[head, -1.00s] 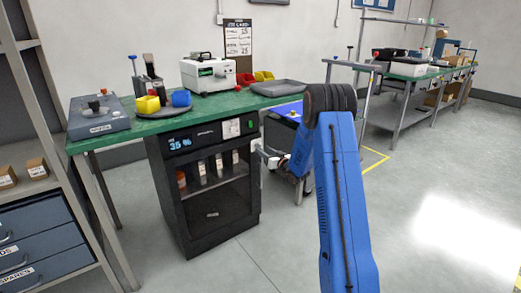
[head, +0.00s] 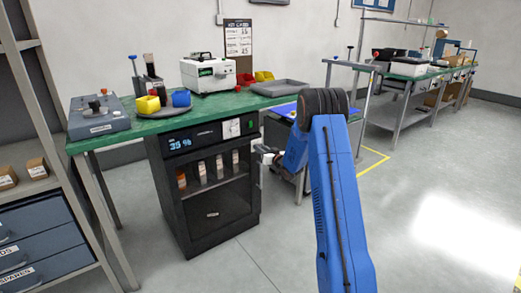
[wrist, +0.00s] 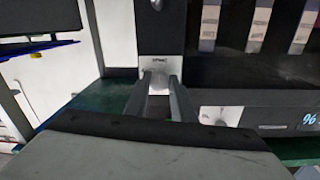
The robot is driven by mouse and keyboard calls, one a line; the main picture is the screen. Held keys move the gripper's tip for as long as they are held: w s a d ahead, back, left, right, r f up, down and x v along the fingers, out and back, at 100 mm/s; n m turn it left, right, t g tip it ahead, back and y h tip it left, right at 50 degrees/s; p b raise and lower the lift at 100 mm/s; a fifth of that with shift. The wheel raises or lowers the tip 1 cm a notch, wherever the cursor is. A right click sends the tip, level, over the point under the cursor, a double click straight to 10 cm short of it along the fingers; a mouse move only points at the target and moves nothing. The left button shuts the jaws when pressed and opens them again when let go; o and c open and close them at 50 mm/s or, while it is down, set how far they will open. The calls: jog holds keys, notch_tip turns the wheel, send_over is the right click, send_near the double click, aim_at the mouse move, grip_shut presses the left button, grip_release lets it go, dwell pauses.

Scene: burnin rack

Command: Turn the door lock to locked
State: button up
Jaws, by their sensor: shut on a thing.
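The dark cabinet with a glass door (head: 218,195) stands under the green bench. In the wrist view, the door lock is a light plate (wrist: 160,64) with small lettering, with a pale knob (wrist: 158,88) on it. My gripper (wrist: 158,92) is shut on this lock knob, with one finger on each side. The fingers partly cover the knob, so its turned position cannot be told. In the head view, my gripper (head: 262,153) is at the right edge of the cabinet door, small and partly hidden by my blue arm. The door looks closed.
The green bench (head: 150,129) above holds a white device (head: 208,74), a grey tray (head: 279,88), bins and a control box (head: 98,117). A shelf rack with blue drawers (head: 40,245) stands at the left. The floor at the right is open.

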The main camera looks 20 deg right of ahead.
jog(key=shift+n, duration=0.4)
jog(key=shift+d+f+n+y, duration=0.1)
jog(key=shift+n+y, duration=0.2)
jog(key=shift+n, duration=8.5)
jog(key=o, duration=1)
jog(key=shift+s, duration=0.1)
jog(key=v, duration=1.7)
jog(key=shift+s+d+f, duration=0.1)
jog(key=shift+f, duration=0.05)
